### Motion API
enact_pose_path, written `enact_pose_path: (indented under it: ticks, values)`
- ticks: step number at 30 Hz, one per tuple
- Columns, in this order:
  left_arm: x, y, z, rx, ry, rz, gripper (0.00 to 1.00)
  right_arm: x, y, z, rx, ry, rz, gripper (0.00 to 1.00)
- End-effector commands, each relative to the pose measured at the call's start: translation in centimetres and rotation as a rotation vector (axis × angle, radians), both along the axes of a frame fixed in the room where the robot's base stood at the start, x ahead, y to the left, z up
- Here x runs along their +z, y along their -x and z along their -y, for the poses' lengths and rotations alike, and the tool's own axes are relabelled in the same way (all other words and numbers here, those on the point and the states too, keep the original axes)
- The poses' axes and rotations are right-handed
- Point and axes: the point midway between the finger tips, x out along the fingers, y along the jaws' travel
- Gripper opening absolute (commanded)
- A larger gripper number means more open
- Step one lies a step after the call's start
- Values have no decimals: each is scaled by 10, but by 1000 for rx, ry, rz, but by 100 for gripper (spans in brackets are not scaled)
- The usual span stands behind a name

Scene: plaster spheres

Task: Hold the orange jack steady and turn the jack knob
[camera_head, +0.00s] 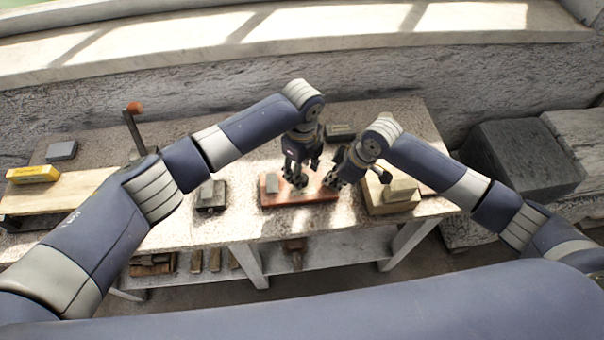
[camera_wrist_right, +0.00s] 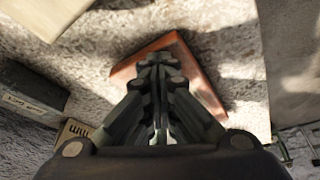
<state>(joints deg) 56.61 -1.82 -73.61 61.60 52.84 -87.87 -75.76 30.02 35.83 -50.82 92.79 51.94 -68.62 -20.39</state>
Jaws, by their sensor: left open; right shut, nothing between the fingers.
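A low orange-red slab-like top, which looks like the orange jack (camera_head: 285,200), lies on the table between my two grippers. It also shows in the right wrist view (camera_wrist_right: 172,44), partly covered by my fingers. My left gripper (camera_head: 296,178) points down over it, open; I cannot tell whether it touches. My right gripper (camera_head: 333,183) is at the slab's right end. In the right wrist view its fingers (camera_wrist_right: 160,64) are together and empty, overlapping the slab in the picture. I cannot make out the jack knob.
A grey block (camera_head: 272,183) sits at the slab's left end. A dark block (camera_head: 210,193) stands further left. A stone block (camera_head: 401,190) rests on a wooden piece to the right. A dark block (camera_head: 340,131) is behind. A yellow box (camera_head: 33,174) is far left.

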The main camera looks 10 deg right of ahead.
Motion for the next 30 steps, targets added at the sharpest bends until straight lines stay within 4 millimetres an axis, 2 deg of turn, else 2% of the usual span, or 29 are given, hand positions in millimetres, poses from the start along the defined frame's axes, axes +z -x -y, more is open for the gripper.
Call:
enact_pose_path:
  ticks: [1, 6, 17, 23, 24, 30]
  values:
    - [-9, 0, 0, 0, 0, 0, 48, -6, 4, 2, 0, 8, -13, 0]
    - [-26, 0, 1, 0, 0, 0, 48, -6, 4, 2, 0, 8, -13, 0]
    - [-31, 0, 1, -1, 1, 1, 48, -6, 5, 2, 0, 8, -13, 0]
    - [-31, 0, 1, 0, 1, 1, 4, -6, 4, 2, 0, 8, -13, 0]
    - [-31, 0, 0, 0, 1, 1, 2, -6, 5, 2, 0, 8, -13, 0]
    - [-31, 0, 0, 4, 1, 1, 2, -6, 4, 2, 0, 8, -13, 0]
